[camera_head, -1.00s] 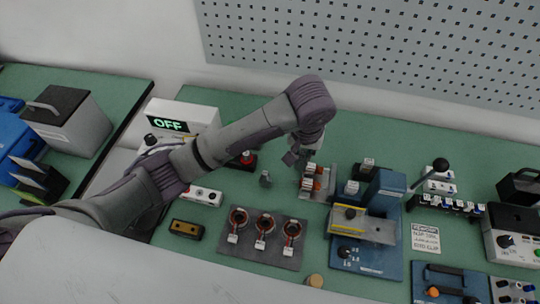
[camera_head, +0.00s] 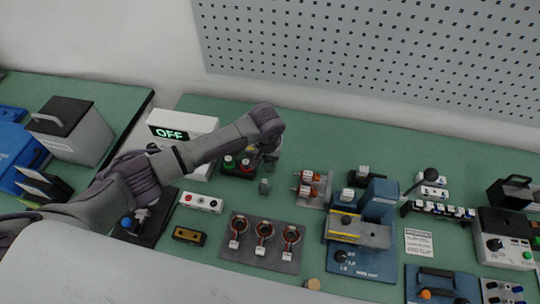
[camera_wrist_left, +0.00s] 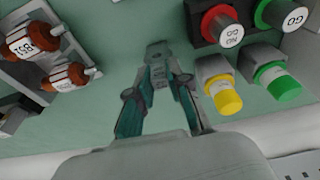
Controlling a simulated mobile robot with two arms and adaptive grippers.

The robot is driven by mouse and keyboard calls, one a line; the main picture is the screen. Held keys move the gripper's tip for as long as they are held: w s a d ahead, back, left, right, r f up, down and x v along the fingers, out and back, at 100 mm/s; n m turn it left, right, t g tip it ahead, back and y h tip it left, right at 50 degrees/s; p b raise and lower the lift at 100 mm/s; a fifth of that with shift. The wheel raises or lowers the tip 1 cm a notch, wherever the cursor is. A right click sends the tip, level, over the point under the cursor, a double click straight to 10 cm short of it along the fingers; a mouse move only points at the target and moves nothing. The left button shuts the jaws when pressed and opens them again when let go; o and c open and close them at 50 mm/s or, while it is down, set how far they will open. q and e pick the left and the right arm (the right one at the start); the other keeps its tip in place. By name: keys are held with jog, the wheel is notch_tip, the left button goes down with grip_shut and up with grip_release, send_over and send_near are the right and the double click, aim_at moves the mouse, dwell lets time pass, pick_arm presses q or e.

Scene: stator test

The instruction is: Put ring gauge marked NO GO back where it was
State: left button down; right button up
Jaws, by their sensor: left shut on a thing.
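My left gripper (camera_head: 268,158) is above the table beside a dark stand (camera_head: 236,173). In the left wrist view its fingers (camera_wrist_left: 157,70) close together on a small grey thing (camera_wrist_left: 157,50). I read no marking on it, and cannot tell if it is the ring gauge. In that view a red cylinder marked NO GO (camera_wrist_left: 222,28) and a green cylinder marked GO (camera_wrist_left: 280,12) stand to the right of the fingertips, apart from them. Yellow (camera_wrist_left: 226,100) and green (camera_wrist_left: 282,86) cylinders are below them. My right gripper is not in view.
A small grey block (camera_head: 264,186) is on the table in front of the gripper. Wound parts (camera_head: 309,176) lie on a plate to the right. A grey mat (camera_head: 238,255) holds several copper rings. A blue fixture (camera_head: 378,198) is further right. An OFF display box (camera_head: 180,120) is behind the arm.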

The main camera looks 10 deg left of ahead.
pick_arm(q)
jog(key=shift+f, duration=0.15)
jog(key=c, duration=1.1)
grip_release()
jog(key=b+v, duration=0.1)
jog(key=v, duration=1.1)
